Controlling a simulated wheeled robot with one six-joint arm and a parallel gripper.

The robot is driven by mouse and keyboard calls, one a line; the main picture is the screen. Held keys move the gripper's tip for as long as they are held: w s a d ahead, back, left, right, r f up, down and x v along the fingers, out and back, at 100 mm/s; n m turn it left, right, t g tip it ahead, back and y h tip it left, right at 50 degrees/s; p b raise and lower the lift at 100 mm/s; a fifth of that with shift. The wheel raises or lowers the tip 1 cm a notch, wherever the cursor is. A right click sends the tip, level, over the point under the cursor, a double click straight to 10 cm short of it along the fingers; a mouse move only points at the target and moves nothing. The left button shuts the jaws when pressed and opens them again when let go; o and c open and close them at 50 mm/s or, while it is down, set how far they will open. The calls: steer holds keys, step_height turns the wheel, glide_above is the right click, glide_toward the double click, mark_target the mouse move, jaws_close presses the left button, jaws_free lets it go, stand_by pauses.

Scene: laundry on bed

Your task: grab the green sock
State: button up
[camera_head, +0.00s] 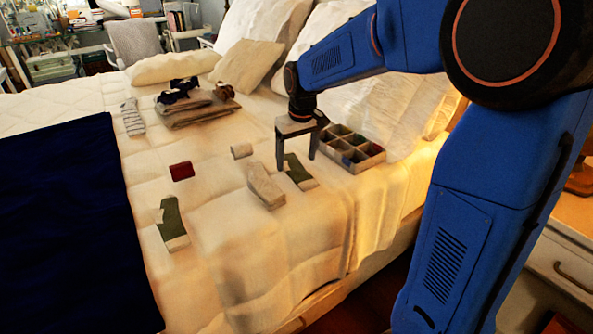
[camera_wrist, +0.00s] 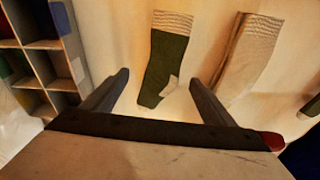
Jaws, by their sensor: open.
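A dark green sock with a pale cuff and heel (camera_head: 300,172) lies flat on the bed under my gripper (camera_head: 296,162). In the wrist view this green sock (camera_wrist: 166,58) lies between the lines of my two fingers (camera_wrist: 158,78), cuff pointing away. My gripper is open and empty, pointing down; its exact height above the sock is hard to tell. A second green sock (camera_head: 171,222) lies farther left on the bed, and a bit of green at the wrist view's right edge (camera_wrist: 311,106) may be it.
A cream sock (camera_head: 264,186) lies close beside the nearer green sock. A divided box (camera_head: 370,162) with small coloured items stands just right of my gripper. A rolled red item (camera_head: 181,171), a small pale roll (camera_head: 242,151), a striped sock (camera_head: 132,117) and folded clothes (camera_head: 197,112) lie farther off.

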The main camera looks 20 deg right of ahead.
steer(key=shift+w+f, duration=0.15)
steer(key=shift+f, duration=0.95)
steer(key=c, duration=1.1)
